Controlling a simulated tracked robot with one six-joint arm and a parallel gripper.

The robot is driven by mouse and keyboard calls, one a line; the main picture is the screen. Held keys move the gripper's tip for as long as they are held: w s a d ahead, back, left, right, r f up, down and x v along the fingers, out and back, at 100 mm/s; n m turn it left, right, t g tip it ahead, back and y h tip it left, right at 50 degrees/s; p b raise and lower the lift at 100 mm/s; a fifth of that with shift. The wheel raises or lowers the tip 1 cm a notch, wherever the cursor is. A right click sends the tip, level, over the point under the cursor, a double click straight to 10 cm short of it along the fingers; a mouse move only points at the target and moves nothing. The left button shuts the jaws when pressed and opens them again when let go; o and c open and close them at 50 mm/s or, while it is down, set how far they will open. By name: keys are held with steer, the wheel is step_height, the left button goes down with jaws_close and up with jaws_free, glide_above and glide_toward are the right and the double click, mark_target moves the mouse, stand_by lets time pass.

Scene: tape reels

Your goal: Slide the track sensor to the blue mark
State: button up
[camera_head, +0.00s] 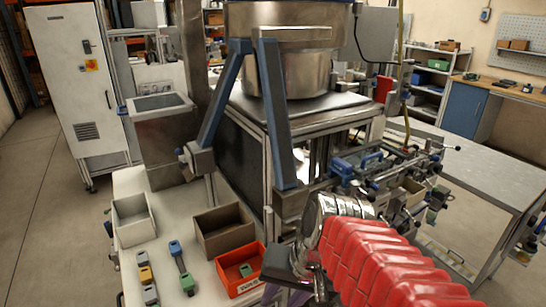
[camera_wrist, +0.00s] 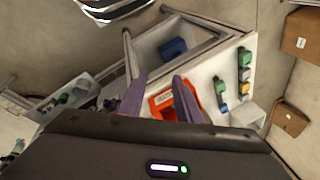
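My gripper (camera_wrist: 160,80) shows in the wrist view as two purple fingers, spread apart with nothing between them. In the head view its purple part (camera_head: 278,295) is at the bottom edge, mostly hidden by the arm. A rail assembly (camera_head: 400,172) with blue clamp-like parts (camera_head: 352,165) runs along the right side of the machine, behind my red-sleeved arm and apart from the gripper. I cannot tell which part is the track sensor. I cannot make out a blue mark.
A red bin (camera_head: 240,268), a brown bin (camera_head: 224,230) and a white bin (camera_head: 133,218) stand on the light bench. Small coloured blocks (camera_head: 182,268) lie among them. A large steel drum (camera_head: 300,65) stands behind two blue posts. Open floor (camera_head: 50,200) lies left.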

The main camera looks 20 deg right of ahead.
steer(key=r+n, duration=0.1)
steer(key=n, duration=0.1)
steer(key=a+r+n+t+h, duration=0.1)
steer(key=n, duration=0.1)
steer(key=r+n+t+h, duration=0.1)
steer(key=n, duration=0.1)
steer(key=shift+w+a, duration=0.3)
steer(key=shift+a, duration=0.1)
